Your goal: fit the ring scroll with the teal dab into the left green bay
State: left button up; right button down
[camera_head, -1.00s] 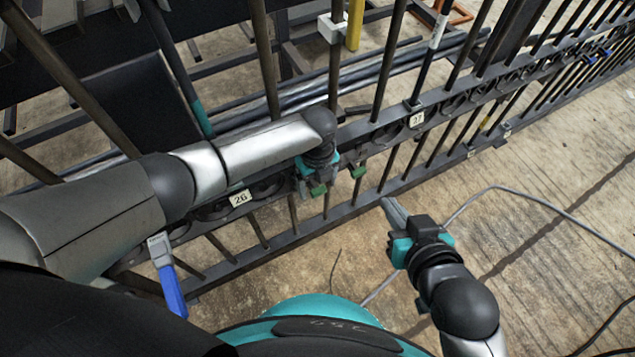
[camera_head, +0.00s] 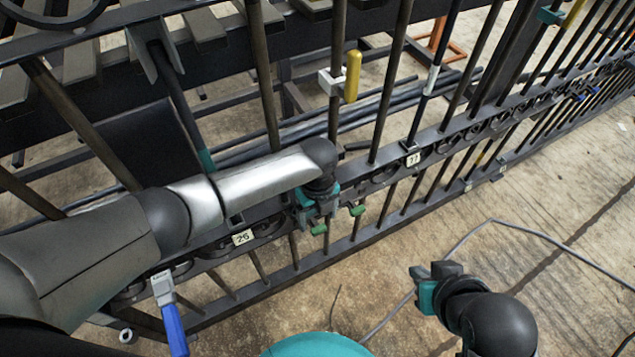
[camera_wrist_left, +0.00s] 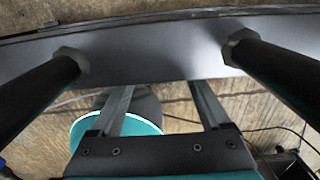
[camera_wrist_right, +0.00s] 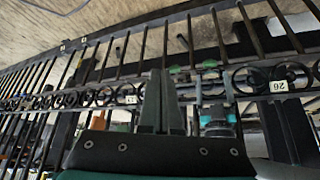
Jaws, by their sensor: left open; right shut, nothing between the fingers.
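My left gripper (camera_head: 318,212) is open at the gate rail, beside two green tabs, one below it (camera_head: 319,229) and one to its right (camera_head: 357,210). In the left wrist view its spread fingers (camera_wrist_left: 160,105) have nothing visible between them, with a bar on each side and a flat rail beyond. The bay by the green tabs is mostly hidden behind the left arm and gripper. My right gripper (camera_head: 432,272) is shut and empty, in front of the gate; its closed fingers show in the right wrist view (camera_wrist_right: 160,95). I cannot make out a ring scroll with a teal dab.
The dark gate rail (camera_head: 265,282) runs diagonally, with scroll rings and number plates 26 (camera_head: 243,237) and 27 (camera_head: 412,159). A grey cable (camera_head: 560,245) crosses the open concrete at right.

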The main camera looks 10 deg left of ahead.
aim_at(317, 227)
pick_arm(q)
notch_tip(317, 227, up, 2)
jog(key=shift+p, duration=0.55)
notch_tip(317, 227, up, 9)
jog(key=p, duration=0.5)
jog(key=shift+r, duration=0.2)
pick_arm(e)
jog(key=s+d+f+g, duration=0.1)
jog(key=s+f, duration=0.1)
jog(key=f, duration=0.3)
jog(key=s+d+f+g+h, duration=0.1)
jog(key=s+f+g, duration=0.1)
jog(key=f, duration=0.4)
jog(key=shift+f, duration=0.25)
